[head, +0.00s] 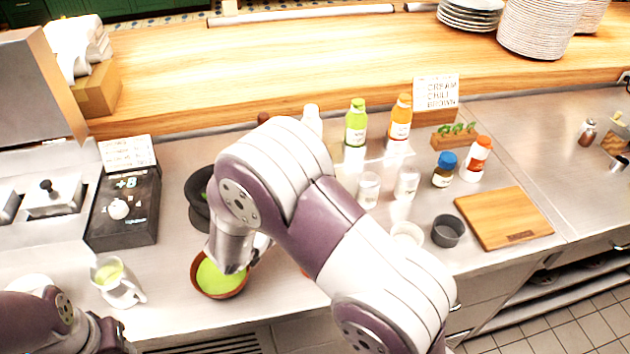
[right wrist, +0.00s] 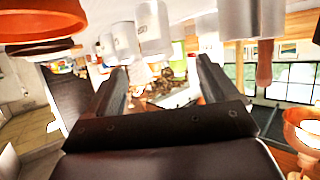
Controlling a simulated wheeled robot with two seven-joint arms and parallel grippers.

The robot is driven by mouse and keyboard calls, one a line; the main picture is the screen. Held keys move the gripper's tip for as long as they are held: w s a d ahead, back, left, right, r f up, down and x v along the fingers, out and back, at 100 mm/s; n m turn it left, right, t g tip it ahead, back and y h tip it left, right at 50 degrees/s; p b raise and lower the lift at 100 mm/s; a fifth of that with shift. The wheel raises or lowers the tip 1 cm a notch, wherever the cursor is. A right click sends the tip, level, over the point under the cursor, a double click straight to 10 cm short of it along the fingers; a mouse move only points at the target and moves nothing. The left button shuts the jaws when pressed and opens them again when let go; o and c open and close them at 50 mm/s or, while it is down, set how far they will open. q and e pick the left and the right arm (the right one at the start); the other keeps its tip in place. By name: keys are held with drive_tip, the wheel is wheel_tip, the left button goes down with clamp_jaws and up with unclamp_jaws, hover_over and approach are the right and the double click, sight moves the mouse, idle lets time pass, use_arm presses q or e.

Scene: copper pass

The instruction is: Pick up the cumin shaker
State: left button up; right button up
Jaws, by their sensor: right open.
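No label in view reads cumin, so I cannot tell for sure which container is the cumin shaker. A small shaker with brown contents (head: 587,132) stands at the far right of the counter. Two clear, pale-topped jars, one left (head: 368,190) and one right (head: 407,184), stand at the centre. My right arm crosses the middle of the head view, its gripper mostly hidden behind the wrist above a green-filled bowl. In the right wrist view my right gripper (right wrist: 163,85) is open, with nothing held between its fingers. My left gripper (head: 105,335) is partly visible at the lower left, its jaws unclear.
The green-filled brown bowl (head: 220,275) and a pitcher (head: 118,283) stand near the front edge. Green (head: 356,125) and orange (head: 399,120) bottles, a blue-capped jar (head: 444,170), a dark cup (head: 447,231) and a cutting board (head: 502,218) are to the right.

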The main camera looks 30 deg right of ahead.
drive_tip(key=x, duration=0.7)
drive_tip(key=p+x, duration=0.1)
drive_tip(key=x, duration=0.3)
drive_tip(key=shift+s+d+r, duration=0.1)
drive_tip(key=shift+d+r, duration=0.1)
drive_tip(key=shift+d, duration=0.4)
drive_tip(key=shift+w+d+f, duration=0.25)
drive_tip(key=shift+s+a+r, duration=0.1)
drive_tip(key=c, duration=1.1)
drive_tip(key=shift+r, duration=0.1)
